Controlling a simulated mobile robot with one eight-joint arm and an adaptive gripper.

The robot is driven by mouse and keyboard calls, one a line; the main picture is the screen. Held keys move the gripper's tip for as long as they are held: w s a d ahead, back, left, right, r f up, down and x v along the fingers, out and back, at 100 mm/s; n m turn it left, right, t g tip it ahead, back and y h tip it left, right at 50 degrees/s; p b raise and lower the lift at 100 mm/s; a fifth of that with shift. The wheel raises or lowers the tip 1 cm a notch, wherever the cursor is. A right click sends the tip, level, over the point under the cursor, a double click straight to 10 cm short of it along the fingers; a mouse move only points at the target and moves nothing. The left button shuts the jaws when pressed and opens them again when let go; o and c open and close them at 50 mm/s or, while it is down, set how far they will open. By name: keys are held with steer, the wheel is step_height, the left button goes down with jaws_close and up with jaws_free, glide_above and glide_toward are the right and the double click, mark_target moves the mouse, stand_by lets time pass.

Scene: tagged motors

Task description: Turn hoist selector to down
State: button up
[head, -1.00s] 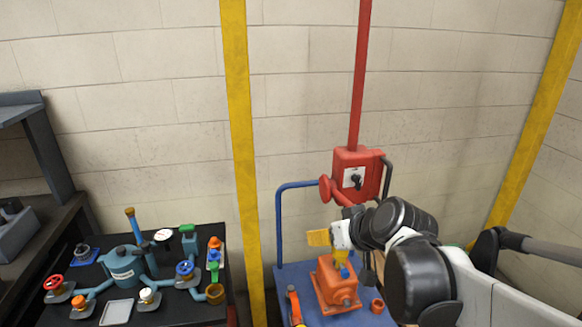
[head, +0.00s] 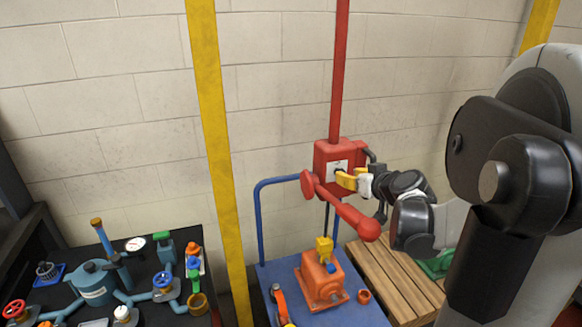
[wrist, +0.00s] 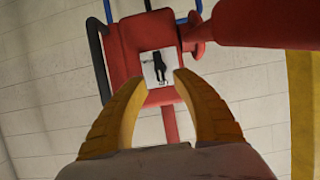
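The hoist selector (wrist: 160,67) is a black knob on a pale plate on the front of the red hoist box (head: 325,155). In the head view my gripper largely covers the knob. The wrist view appears upside down, with the red pole running downward from the box. My gripper (head: 345,180) is in front of the selector plate. The wrist view shows its two yellow fingers (wrist: 158,82) spread apart and empty, with the knob framed between and beyond their tips. I see no clear contact with the knob.
A red bar (head: 345,212) with a rounded end juts out from the box just below my gripper. An orange motor (head: 322,280) stands on the blue cart (head: 358,315). A wooden pallet (head: 385,275) lies right of it. A black bench (head: 75,255) with valves is at left.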

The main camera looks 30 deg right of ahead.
steer(key=b+x, duration=0.1)
steer(key=x, duration=0.3)
steer(key=shift+w+f, duration=0.1)
steer(key=shift+w, duration=0.15)
jaws_close()
